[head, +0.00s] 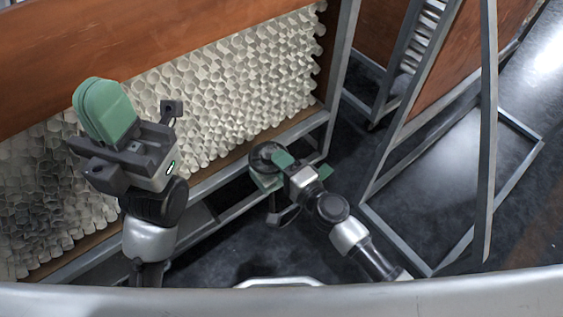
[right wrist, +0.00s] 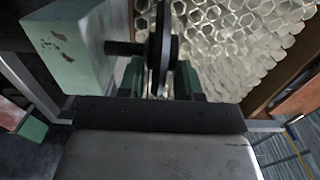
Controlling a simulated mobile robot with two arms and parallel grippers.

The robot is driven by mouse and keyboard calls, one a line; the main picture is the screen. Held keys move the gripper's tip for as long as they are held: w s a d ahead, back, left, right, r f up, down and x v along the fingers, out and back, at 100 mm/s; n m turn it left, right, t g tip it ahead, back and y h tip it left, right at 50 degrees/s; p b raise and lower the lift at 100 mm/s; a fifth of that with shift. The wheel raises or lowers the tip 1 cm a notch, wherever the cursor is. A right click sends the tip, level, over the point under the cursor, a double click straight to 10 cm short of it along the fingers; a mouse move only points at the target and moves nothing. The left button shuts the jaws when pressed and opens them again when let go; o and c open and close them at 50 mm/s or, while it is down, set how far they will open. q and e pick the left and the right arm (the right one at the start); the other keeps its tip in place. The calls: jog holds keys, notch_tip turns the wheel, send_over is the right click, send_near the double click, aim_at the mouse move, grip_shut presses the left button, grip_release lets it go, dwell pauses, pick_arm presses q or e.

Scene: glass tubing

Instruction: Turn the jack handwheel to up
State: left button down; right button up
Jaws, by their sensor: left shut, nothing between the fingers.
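The jack's dark handwheel (head: 264,157) is low in front of the rack of glass tubes in the head view. In the right wrist view the handwheel (right wrist: 162,45) is edge-on, on a short dark shaft from the worn green jack body (right wrist: 82,48). My right gripper (head: 303,165) is at the wheel with its green fingers apart. In the right wrist view the wheel's rim stands between the fingers of that gripper (right wrist: 160,82); whether they touch it I cannot tell. My left gripper (head: 104,112) is raised at the left, shut and empty.
The rack of clear glass tubes (head: 225,95) in a wooden frame fills the back. Grey metal frames (head: 487,130) stand at the right. Dark floor (head: 235,245) lies open in front of the jack.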

jog(key=shift+c, duration=1)
jog(key=shift+y, duration=0.3)
